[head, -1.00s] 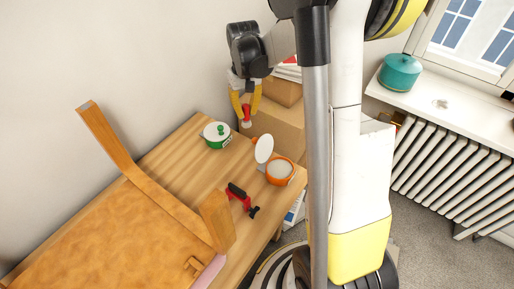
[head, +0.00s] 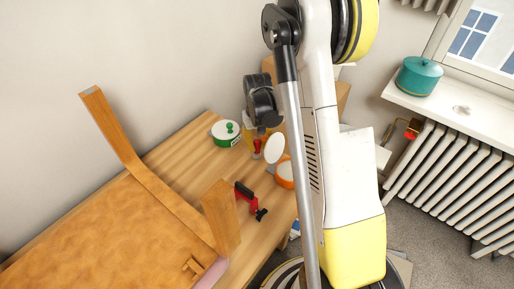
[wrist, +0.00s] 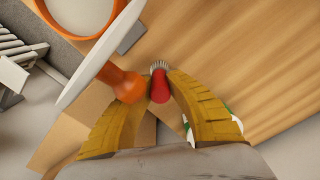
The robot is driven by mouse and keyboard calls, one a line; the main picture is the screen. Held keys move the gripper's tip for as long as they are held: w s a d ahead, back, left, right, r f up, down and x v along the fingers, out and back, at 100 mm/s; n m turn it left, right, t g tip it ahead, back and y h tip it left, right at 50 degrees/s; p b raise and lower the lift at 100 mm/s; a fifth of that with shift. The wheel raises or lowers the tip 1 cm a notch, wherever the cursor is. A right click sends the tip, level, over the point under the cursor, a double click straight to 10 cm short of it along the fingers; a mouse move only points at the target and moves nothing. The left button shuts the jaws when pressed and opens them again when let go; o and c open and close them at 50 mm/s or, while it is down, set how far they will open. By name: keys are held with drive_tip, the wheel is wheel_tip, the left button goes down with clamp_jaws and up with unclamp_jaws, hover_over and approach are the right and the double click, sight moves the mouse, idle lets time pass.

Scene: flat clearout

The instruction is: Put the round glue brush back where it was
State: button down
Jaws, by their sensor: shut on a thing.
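My gripper (head: 257,146) is shut on the round glue brush (wrist: 160,86), which has a red handle and pale bristles. In the wrist view the bristles point away from my gripper, over the wooden table. A white lid (head: 274,149) with an orange knob (wrist: 125,84) stands on edge close beside the brush; I cannot tell whether they touch. An orange pot (head: 285,174) is just beyond the lid, partly hidden by my arm in the head view. In the wrist view its orange rim (wrist: 52,28) surrounds pale contents.
A green pot (head: 226,133) with a green-knobbed lid stands left of my gripper. A red and black clamp (head: 248,198) lies nearer the table's front edge. An upturned wooden chair (head: 110,225) fills the left. Cardboard boxes (wrist: 65,130) stand beside the table.

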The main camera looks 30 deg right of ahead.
drive_tip(key=shift+f, duration=0.2)
drive_tip(key=c, duration=1.4)
unclamp_jaws()
drive_tip(key=shift+r, duration=0.1)
